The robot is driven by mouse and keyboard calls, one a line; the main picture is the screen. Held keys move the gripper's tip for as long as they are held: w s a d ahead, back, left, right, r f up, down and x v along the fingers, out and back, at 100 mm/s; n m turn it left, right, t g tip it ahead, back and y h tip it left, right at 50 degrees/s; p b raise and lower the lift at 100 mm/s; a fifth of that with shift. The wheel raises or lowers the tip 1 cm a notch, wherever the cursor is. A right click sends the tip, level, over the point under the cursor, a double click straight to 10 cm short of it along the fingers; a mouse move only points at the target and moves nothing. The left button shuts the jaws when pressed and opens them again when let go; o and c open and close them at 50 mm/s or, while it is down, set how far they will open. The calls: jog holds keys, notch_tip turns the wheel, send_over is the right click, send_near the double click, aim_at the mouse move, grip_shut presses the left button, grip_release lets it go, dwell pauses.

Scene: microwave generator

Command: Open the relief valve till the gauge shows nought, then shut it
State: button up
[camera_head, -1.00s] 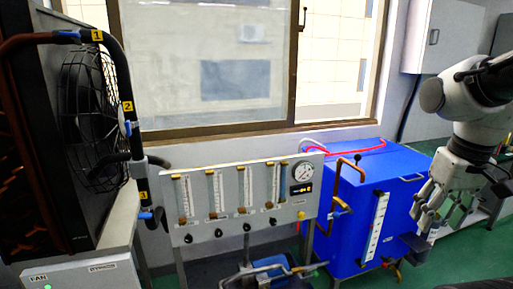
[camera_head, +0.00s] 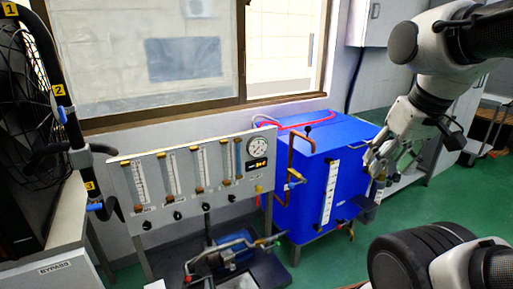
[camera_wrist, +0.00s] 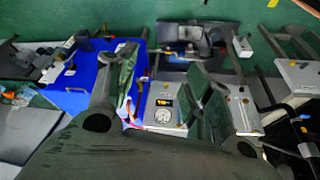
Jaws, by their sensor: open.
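The round white gauge (camera_head: 258,149) sits at the upper right of the flowmeter panel (camera_head: 150,170); its needle is too small to read. The gauge also shows in the wrist view (camera_wrist: 163,115), beside a lit orange display. A small yellow part (camera_head: 258,189) is below the gauge, and a blue-handled valve (camera_head: 294,183) is on the copper pipe right of the panel. I cannot tell which one is the relief valve. My gripper (camera_head: 378,164) is open and empty, in front of the blue tank's right side, apart from panel and valves. Its spread fingers (camera_wrist: 160,78) show in the wrist view.
The blue tank (camera_head: 345,150) with a white level scale (camera_head: 329,192) stands right of the panel. A fan (camera_head: 30,110) and pipe frame are at left. Green floor (camera_head: 440,205) is free at right.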

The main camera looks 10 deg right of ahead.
dwell(0.4)
jog(key=n+t+y, duration=0.2)
jog(key=t+y, duration=0.4)
jog(key=t, duration=0.7)
send_near(260, 190)
jog(key=x, duration=1.1)
jog(key=shift+d, duration=0.1)
